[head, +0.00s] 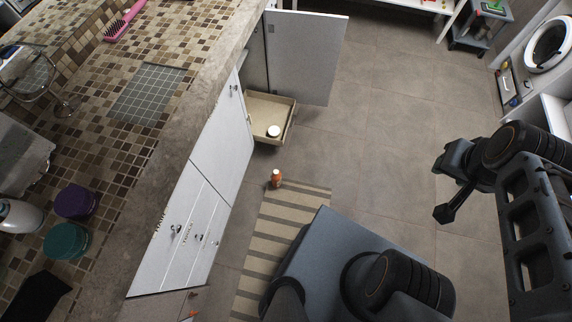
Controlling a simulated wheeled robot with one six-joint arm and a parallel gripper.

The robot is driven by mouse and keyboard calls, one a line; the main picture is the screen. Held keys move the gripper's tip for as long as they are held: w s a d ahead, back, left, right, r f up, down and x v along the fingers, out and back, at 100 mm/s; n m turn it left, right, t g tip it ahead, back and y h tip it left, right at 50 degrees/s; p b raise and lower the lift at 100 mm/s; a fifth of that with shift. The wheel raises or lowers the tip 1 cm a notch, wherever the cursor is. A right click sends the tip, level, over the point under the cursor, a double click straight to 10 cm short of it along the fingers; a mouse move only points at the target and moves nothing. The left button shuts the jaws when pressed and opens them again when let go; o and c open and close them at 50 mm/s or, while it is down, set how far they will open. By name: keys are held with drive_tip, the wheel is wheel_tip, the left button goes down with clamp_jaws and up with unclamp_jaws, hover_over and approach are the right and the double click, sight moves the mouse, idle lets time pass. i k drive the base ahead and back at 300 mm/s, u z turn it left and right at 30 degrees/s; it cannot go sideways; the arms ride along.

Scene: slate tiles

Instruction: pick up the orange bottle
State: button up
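The orange bottle (276,179) with a white cap stands on the floor at the far end of the striped mat (262,235), near the cabinet fronts. My gripper (440,190) is at the right of the head view, raised over the floor and well apart from the bottle. Its two fingers are spread with nothing visible between them.
An open cabinet door (305,55) and a pulled-out drawer (255,108) holding a round white item (273,131) are just beyond the bottle. A tiled counter (135,150) runs along the left. The tiled floor (385,125) in the middle is clear.

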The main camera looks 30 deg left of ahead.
sight(276, 176)
drive_tip(key=i, duration=1.15)
drive_tip(key=u, duration=4.1)
